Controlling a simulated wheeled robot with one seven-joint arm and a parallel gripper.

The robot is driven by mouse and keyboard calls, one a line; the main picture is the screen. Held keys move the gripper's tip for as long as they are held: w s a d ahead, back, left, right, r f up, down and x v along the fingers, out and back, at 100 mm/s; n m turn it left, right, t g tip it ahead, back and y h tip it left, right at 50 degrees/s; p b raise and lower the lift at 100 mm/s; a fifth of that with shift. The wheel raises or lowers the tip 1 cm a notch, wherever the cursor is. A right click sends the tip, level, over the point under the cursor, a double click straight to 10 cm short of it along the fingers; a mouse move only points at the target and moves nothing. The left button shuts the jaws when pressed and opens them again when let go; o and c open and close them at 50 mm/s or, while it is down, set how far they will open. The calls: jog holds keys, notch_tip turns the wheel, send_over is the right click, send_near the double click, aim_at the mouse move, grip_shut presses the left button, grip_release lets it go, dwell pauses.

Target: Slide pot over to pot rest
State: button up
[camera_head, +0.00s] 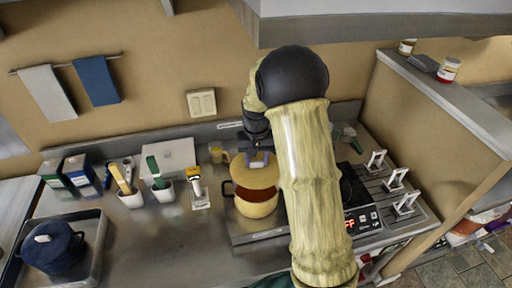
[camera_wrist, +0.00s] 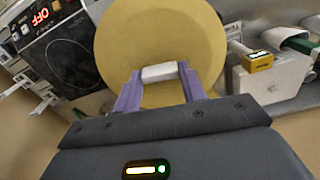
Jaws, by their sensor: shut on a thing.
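My gripper (camera_head: 259,158) is at the lid. In the wrist view, the purple fingers of my gripper (camera_wrist: 160,75) are shut on the pale handle (camera_wrist: 159,72) of the disc. A flat metal plate (camera_head: 258,237) shows under the pot; I cannot tell if it is the pot rest.
A black cooktop (camera_head: 362,216) reading OFF lies right of my arm, with white stands (camera_head: 395,179) beyond. A dark blue pot (camera_head: 53,247) sits in a tray at left. Utensil holders (camera_head: 131,198) and a small yellow-topped device (camera_head: 197,190) stand left. The front middle counter is clear.

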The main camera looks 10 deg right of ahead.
aim_at(257, 167)
jog(key=shift+w+f, duration=0.2)
jog(key=shift+w+f, duration=0.1)
jog(key=shift+f, duration=0.1)
jog(key=shift+f+b, duration=0.25)
jog(key=shift+b, duration=0.05)
jog(key=shift+d+f+b, duration=0.1)
jog(key=shift+f+b, duration=0.65)
jog(key=shift+f, duration=0.2)
jog(key=shift+a+f+b, duration=0.2)
jog(key=shift+f+b, duration=0.3)
jog(key=shift+f, duration=0.25)
jog(key=shift+d+f+b, duration=0.1)
jog(key=shift+f+b, duration=0.45)
jog(key=shift+f, duration=0.5)
jog(key=shift+f, duration=0.15)
dwell(0.5)
